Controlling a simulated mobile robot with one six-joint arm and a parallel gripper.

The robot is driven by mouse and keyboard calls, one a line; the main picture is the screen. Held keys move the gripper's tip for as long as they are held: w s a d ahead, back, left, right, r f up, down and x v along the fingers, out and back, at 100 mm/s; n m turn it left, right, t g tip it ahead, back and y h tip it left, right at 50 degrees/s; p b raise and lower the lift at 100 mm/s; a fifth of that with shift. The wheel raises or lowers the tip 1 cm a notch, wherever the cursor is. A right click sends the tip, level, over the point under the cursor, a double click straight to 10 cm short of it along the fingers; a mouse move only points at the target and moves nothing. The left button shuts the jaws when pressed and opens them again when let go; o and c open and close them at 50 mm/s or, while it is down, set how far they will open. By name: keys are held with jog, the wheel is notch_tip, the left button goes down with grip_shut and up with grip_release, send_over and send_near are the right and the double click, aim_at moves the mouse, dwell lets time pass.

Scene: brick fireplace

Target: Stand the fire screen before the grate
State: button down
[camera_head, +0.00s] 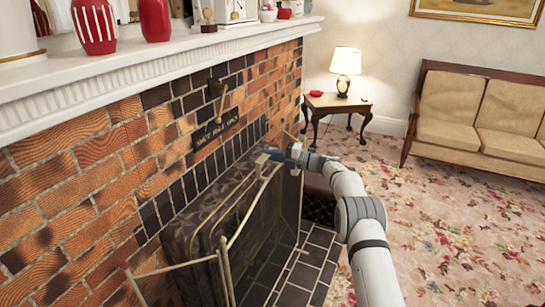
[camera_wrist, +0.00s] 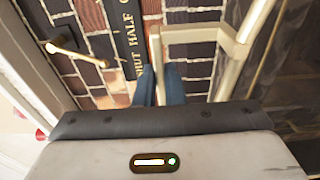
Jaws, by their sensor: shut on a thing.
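The fire screen (camera_head: 249,211) has a pale brass frame and dark see-through panels. It stands upright at the brick fireplace, its panels angled to each other. My gripper (camera_head: 272,152) is at the top of its frame, at the far end. In the wrist view the blue fingers (camera_wrist: 160,85) are shut on a part of the brass frame (camera_wrist: 195,35); the exact contact is partly hidden. A dark grate or fire surround (camera_head: 195,225) shows behind the screen, partly covered by it. Whether the screen's feet touch the floor is unclear.
The dark tiled hearth (camera_head: 305,270) lies below, with flowered carpet (camera_head: 440,230) beyond. A white mantel (camera_head: 130,75) with red vases (camera_head: 95,25) overhangs the left. A brass key or lever (camera_head: 222,98) and sign (camera_head: 215,130) are on the bricks. A side table (camera_head: 325,101) with lamp stands behind.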

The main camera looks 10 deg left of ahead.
jog(key=c, duration=1.5)
grip_release()
jog(key=shift+r, duration=0.3)
jog(key=shift+o, duration=0.9)
jog(key=shift+f, duration=0.4)
jog(key=shift+o, duration=1)
jog(key=shift+r, duration=0.1)
jog(key=shift+d, duration=0.2)
jog(key=shift+s+d+r, duration=0.1)
jog(key=shift+s+d, duration=0.05)
jog(key=shift+d, duration=0.7)
jog(key=s+d+b, duration=0.1)
jog(key=d+b, duration=0.1)
jog(key=d, duration=0.7)
jog(key=shift+s, duration=0.2)
